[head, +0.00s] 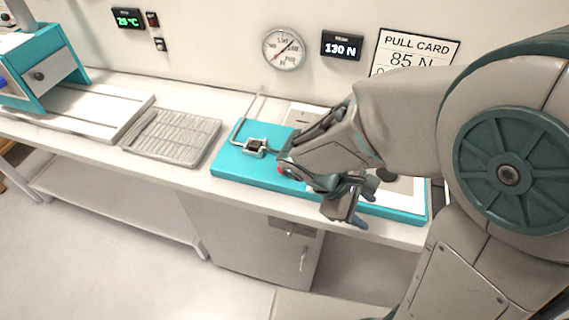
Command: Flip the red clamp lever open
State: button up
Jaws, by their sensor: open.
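The teal fixture plate (232,168) lies on the bench. A small metal clamp block (254,147) with a dark centre sits on its left part, with a bent metal rod beside it. A small red spot (283,169) shows at the left edge of my gripper's body; it may be the red clamp lever, but most of it is hidden. My gripper (346,208) is over the front edge of the plate, right of the red spot, with its fingers pointing down. It is open. I see nothing clearly between the fingers.
A grey ribbed tray (170,137) lies left of the plate. A teal machine (40,70) stands at the far left. My arm covers the plate's right part.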

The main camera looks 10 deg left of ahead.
jog(key=w+a+f+n+t+h, duration=0.2)
jog(key=a+f+n+t, duration=0.1)
jog(key=a+n+t, duration=0.3)
jog(key=n+t+y+b, duration=0.1)
jog(key=n+t+y, duration=0.4)
jog(key=n+t, duration=0.7)
send_near(280, 171)
jog(key=w+d, duration=0.1)
jog(key=w, duration=0.2)
jog(key=w+d+r+n+g, duration=0.1)
jog(key=w, duration=0.3)
jog(key=w+d+n+p, duration=0.1)
jog(key=w, duration=0.3)
jog(key=shift+r+g, duration=0.15)
jog(key=shift+g, duration=0.25)
grip_shut()
jog(key=shift+a+r, duration=0.1)
jog(key=shift+r, duration=0.05)
